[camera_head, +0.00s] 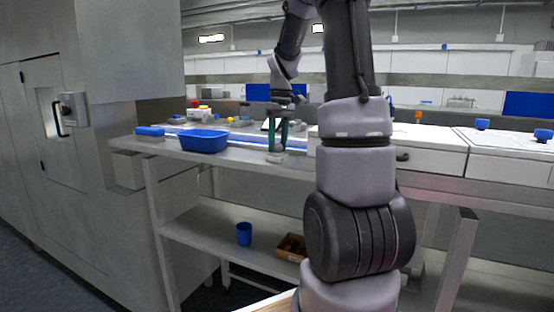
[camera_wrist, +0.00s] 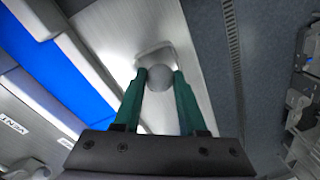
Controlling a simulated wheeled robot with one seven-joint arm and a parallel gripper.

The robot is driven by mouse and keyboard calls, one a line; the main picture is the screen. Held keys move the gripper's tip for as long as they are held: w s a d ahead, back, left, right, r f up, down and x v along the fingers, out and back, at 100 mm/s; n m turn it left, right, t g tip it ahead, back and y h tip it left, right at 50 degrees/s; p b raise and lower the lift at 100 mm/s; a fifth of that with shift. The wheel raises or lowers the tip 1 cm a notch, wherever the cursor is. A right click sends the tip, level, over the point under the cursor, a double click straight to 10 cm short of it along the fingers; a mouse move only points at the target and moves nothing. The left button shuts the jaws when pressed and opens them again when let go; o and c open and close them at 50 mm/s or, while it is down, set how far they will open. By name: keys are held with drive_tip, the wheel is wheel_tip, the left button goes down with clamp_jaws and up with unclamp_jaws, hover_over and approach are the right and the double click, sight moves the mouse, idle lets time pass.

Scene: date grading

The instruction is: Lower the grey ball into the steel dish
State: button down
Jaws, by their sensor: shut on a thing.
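My gripper (camera_head: 277,146) has two green fingers pointing down near the front edge of the steel bench. In the wrist view my gripper (camera_wrist: 160,76) is shut on the grey ball (camera_wrist: 159,79), which sits between the fingertips. The steel dish (camera_wrist: 152,52) shows as a pale rounded shape just beyond the ball, partly hidden by it and the fingers. In the head view the dish (camera_head: 275,158) appears small and pale below the fingertips. I cannot tell whether the ball touches the dish.
A blue tub (camera_head: 203,141) and a blue block (camera_head: 150,131) stand on the bench to the left. White drawer units (camera_head: 430,158) stand to the right. A blue cup (camera_head: 244,234) is on the lower shelf.

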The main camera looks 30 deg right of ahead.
drive_tip(key=shift+f, duration=0.2)
drive_tip(key=shift+c, duration=1.9)
unclamp_jaws()
wheel_tip(320, 180, up, 11)
drive_tip(key=d, duration=0.1)
drive_tip(key=s+a+m+t, duration=0.3)
drive_tip(key=s+a, duration=0.4)
drive_tip(key=s, duration=0.2)
drive_tip(key=s+a+m+t+y, duration=0.1)
drive_tip(key=s+a+m+t, duration=0.1)
drive_tip(key=s+a+t, duration=0.2)
drive_tip(key=s+a, duration=0.3)
drive_tip(key=s, duration=0.3)
drive_tip(key=shift+s+a+r+m, duration=0.15)
drive_tip(key=shift+s+r+m, duration=0.15)
drive_tip(key=shift+m, duration=0.1)
